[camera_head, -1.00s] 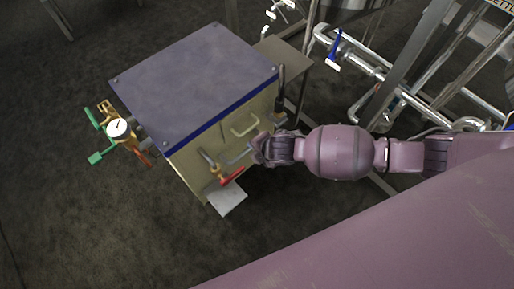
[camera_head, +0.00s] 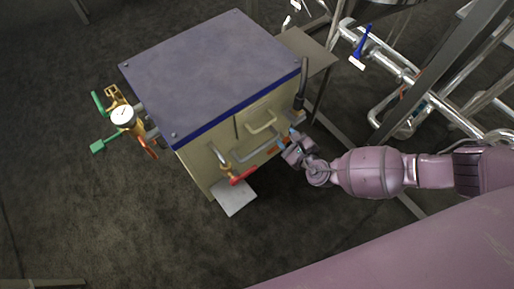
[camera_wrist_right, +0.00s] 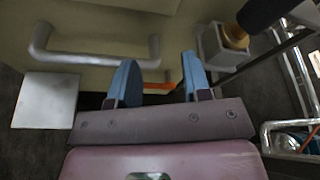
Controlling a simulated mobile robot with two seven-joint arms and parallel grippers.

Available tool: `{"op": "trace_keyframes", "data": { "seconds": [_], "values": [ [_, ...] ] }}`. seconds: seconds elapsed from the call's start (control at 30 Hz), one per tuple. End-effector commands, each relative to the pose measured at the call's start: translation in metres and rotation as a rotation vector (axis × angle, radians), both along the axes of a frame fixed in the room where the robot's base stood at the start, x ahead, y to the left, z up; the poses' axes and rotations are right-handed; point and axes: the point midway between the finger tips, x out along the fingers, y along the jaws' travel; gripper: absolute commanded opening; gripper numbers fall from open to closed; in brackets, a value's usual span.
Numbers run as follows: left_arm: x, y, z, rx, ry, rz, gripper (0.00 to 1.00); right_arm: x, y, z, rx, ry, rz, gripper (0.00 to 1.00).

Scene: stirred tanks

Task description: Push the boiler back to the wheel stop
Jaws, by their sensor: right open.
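The boiler (camera_head: 213,68) is a beige box with a blue-grey flat lid, standing on the dark floor in the head view. Its front carries a small upper handle (camera_head: 262,122), a lower grey bar handle (camera_head: 255,151) and a red-handled valve (camera_head: 243,176). My right gripper (camera_head: 287,140) is open and empty at the boiler's front, by the right end of the lower bar. In the right wrist view its blue fingers (camera_wrist_right: 158,64) point at the beige front, with the bar (camera_wrist_right: 95,58) to their left. Contact cannot be told. I cannot pick out the wheel stop.
A gauge with green-handled valves (camera_head: 122,117) sticks out on the boiler's left side. A grey plate (camera_head: 234,197) lies low at its front corner. Steel pipework (camera_head: 385,70) with a blue lever stands to the right.

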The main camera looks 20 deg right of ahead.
Motion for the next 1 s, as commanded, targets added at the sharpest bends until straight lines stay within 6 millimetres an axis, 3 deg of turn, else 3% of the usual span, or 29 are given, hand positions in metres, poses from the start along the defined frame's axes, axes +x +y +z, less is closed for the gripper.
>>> {"op": "trace_keyframes", "data": {
  "seconds": [0.3, 0.5, 0.73, 1.0],
  "values": [
    [0.001, 0.000, -0.004, -0.004, -0.031, -0.002, 0.00, -0.026, 0.010, -0.027, -0.528, -0.320, 0.424, 0.44],
    [0.003, 0.000, -0.003, -0.007, -0.053, -0.002, 0.00, -0.046, 0.015, -0.041, -0.765, -0.498, 0.633, 0.44],
    [0.004, 0.000, -0.001, -0.008, -0.065, -0.002, 0.00, -0.053, 0.018, -0.046, -0.862, -0.583, 0.719, 0.44],
    [0.003, 0.002, -0.003, -0.019, -0.085, 0.005, 0.00, -0.032, 0.040, -0.054, -0.860, -0.583, 0.722, 0.44]
  ]
}}
